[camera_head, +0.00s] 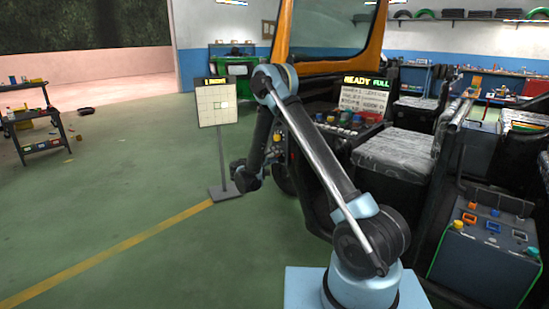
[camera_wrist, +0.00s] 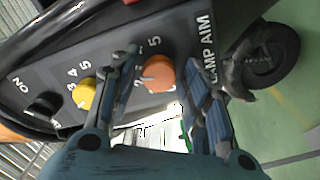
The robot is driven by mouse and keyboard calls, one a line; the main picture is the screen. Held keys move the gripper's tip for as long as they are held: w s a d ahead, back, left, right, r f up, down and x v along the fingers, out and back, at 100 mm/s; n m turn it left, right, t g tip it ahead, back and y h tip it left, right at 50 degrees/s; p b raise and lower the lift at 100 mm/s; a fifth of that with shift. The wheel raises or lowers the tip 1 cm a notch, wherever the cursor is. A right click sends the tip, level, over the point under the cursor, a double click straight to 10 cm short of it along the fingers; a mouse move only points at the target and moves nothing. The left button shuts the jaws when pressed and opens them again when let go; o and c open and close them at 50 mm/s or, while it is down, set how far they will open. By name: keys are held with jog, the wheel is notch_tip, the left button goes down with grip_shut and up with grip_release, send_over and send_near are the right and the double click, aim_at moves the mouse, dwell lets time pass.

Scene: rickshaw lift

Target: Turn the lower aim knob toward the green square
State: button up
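In the wrist view a dark panel bears an orange knob (camera_wrist: 160,73) beside the "LAMP AIM" lettering, a yellow knob (camera_wrist: 83,94) and a black "ON" switch (camera_wrist: 44,106). The lettering is turned sideways, so the orange knob is the lower of the two coloured ones. My gripper (camera_wrist: 163,60) is open, its blue-grey fingers on either side of the orange knob; I cannot tell whether they touch it. In the head view a gridded board (camera_head: 208,116) on a stand has a green-outlined square (camera_head: 220,104) near its middle. The gripper's fingertips are not clear there.
An orange-framed vehicle (camera_head: 284,35) with a control panel stands right of the board. In the wrist view a dark wheel (camera_wrist: 270,55) is at right and another knob (camera_wrist: 131,2) is cut off at top. A tool cart (camera_head: 35,118) stands far left; the green floor between is open.

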jog(key=c, duration=0.6)
jog(key=shift+a+n, duration=0.1)
jog(key=shift+n, duration=0.3)
jog(key=shift+f+n, duration=0.1)
jog(key=shift+n, duration=3.4)
jog(key=o, duration=1)
jog(key=shift+o, duration=0.2)
jog(key=v, duration=1.2)
